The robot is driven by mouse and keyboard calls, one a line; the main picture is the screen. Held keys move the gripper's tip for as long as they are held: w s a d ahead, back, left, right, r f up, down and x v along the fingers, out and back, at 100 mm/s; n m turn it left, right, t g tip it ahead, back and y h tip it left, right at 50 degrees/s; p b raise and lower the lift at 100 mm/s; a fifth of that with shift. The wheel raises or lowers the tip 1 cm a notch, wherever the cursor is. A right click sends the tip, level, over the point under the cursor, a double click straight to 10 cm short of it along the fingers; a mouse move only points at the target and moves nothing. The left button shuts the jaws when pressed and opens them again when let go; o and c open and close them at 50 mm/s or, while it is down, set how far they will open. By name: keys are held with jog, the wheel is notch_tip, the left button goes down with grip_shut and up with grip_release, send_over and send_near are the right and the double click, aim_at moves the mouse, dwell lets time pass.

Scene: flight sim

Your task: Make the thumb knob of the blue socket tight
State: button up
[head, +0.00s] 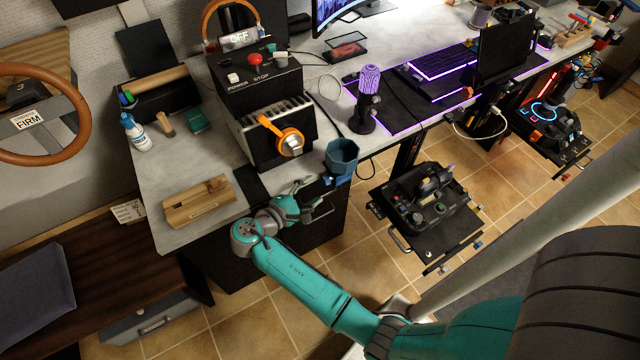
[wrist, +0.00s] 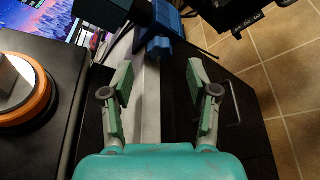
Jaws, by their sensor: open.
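The blue socket (head: 342,155) is a dark blue cup-shaped holder at the front edge of the grey desk. Its lighter blue thumb knob (head: 338,180) shows low at its front, just above my gripper (head: 326,197). In the wrist view the socket's blue body (wrist: 171,18) is at the top, with the blocky blue knob (wrist: 159,48) below it. My gripper (wrist: 160,75) is open and empty, its two fingers apart. The knob lies a little beyond the fingertips, roughly centred between them. I cannot tell how tight the knob is.
A black control box (head: 262,85) with an orange-handled knob stands left of the socket. A wooden block (head: 198,202) lies near the desk edge. A black control panel on a mount (head: 425,205) stands to the right. Tiled floor is open in front.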

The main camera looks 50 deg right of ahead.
aim_at(324, 182)
jog(key=shift+x, duration=2.05)
grip_shut()
